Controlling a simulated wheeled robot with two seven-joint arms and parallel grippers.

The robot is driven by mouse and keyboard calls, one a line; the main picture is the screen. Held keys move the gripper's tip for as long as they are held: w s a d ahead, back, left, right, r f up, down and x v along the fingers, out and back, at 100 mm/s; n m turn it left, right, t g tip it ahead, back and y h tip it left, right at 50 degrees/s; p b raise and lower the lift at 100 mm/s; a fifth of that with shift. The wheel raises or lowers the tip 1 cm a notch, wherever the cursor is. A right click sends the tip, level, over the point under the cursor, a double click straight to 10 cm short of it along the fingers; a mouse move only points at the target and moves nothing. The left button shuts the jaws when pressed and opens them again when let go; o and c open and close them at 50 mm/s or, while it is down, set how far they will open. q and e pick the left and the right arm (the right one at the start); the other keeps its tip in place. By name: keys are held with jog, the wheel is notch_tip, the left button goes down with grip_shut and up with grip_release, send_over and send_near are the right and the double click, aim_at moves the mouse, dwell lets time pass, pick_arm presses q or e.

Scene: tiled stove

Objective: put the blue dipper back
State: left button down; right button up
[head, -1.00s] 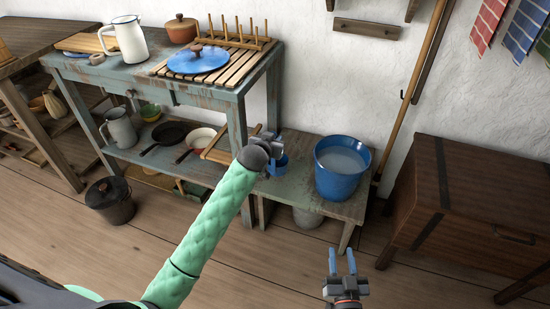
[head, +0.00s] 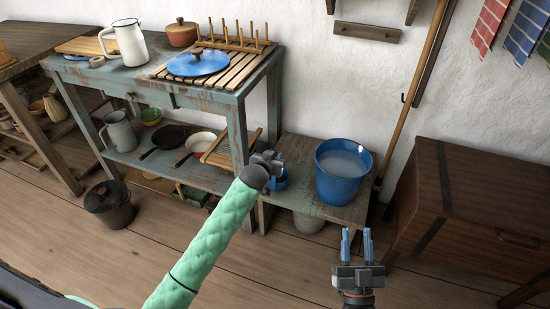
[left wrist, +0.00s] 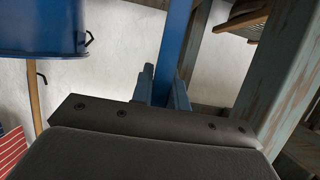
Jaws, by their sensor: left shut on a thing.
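My left gripper (head: 268,160) is shut on the blue dipper (head: 279,181), in front of the low bench. In the left wrist view the dipper's flat blue handle (left wrist: 176,45) stands between the fingers. Its cup is mostly hidden behind my gripper in the head view. The blue bucket (head: 343,188), full of water, stands upright on the bench, just right of the dipper; it also shows at the upper left of the left wrist view (left wrist: 40,32). My right gripper (head: 357,243) is open and empty, low in front of the bench.
The low bench (head: 310,206) adjoins the blue-green worktable (head: 236,103), whose leg is close to my left gripper. A wooden chest (head: 480,200) stands right. A wooden pole (head: 410,85) leans on the wall behind the bucket.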

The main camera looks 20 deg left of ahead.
pick_arm(q)
jog(key=shift+f, duration=0.1)
pick_arm(e)
jog(key=shift+w+f, duration=0.15)
jog(key=shift+f, duration=0.1)
dwell(0.3)
pick_arm(q)
jog(key=c, duration=1.4)
grip_release()
jog(key=shift+o, duration=0.2)
pick_arm(e)
jog(key=shift+f, duration=0.3)
jog(key=shift+r, duration=0.1)
